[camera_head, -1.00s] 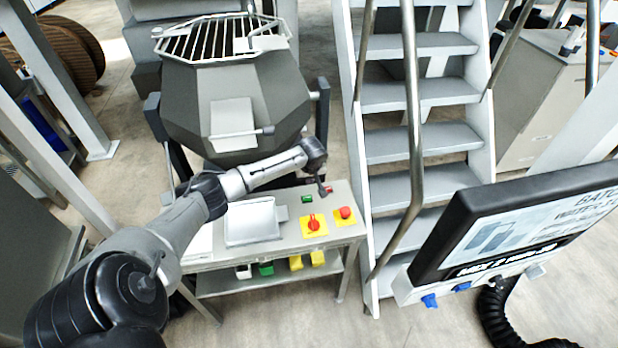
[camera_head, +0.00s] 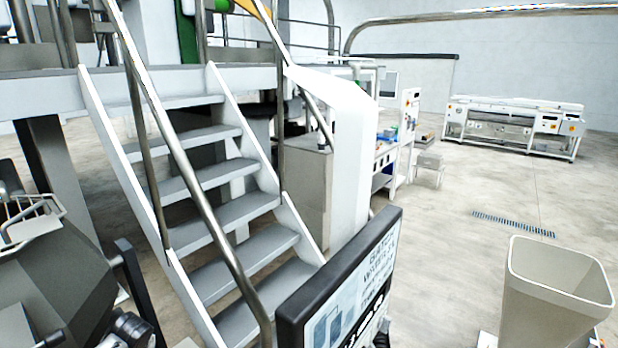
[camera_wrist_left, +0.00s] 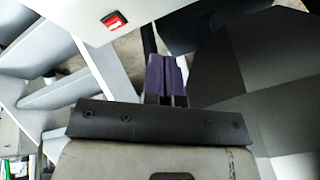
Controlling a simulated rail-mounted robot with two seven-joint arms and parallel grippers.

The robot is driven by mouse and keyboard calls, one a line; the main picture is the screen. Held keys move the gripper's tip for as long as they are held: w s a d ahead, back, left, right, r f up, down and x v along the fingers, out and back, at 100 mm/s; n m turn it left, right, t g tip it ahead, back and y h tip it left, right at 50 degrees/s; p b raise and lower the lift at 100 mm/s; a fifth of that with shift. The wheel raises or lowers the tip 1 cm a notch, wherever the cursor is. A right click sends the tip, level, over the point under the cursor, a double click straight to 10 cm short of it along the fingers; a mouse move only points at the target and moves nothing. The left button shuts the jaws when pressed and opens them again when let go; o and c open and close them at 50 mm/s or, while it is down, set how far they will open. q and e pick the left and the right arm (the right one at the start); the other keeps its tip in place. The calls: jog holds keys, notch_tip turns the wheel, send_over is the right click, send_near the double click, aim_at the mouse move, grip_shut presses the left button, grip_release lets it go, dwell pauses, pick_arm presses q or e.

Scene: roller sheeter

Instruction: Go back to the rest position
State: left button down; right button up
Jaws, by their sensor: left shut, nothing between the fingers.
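My left gripper (camera_wrist_left: 167,75) shows in the left wrist view, its dark purple-padded fingers together with nothing between them. A white surface with a red part (camera_wrist_left: 114,20) lies beyond it at the top of that view. A dark faceted body (camera_wrist_left: 260,85) fills the right side. In the head view the left gripper is out of sight; a black joint at the bottom left edge looks like my left arm. My right gripper is in neither view.
Grey metal stairs (camera_head: 220,210) with handrails rise at the left centre. The dark mixer body (camera_head: 55,280) stands at the far left. A screen panel (camera_head: 345,285) is at bottom centre, a beige bin (camera_head: 555,300) at bottom right. Open floor (camera_head: 480,195) lies beyond.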

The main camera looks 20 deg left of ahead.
pick_arm(q)
jog(key=w+d+r+m+t+y, duration=0.1)
jog(key=w+d+r+m+t, duration=0.35)
jog(key=d+r+m, duration=0.65)
jog(key=s+d+m+t, duration=0.1)
jog(key=s+d+t, duration=0.1)
jog(key=d, duration=1.1)
jog(key=s+d+f+h, duration=0.4)
jog(key=s+d, duration=0.8)
jog(key=s+d+f+n+g+h, duration=0.1)
jog(key=s+d+f+g, duration=0.15)
jog(key=s+f, duration=0.4)
jog(key=s+d+f+n+g+h, duration=0.1)
jog(key=s+d+f, duration=0.2)
jog(key=s, duration=0.7)
notch_tip(320, 180, up, 24)
jog(key=p, duration=2.3)
jog(key=shift+f+p, duration=0.25)
jog(key=shift+p, duration=0.1)
jog(key=shift+s, duration=0.1)
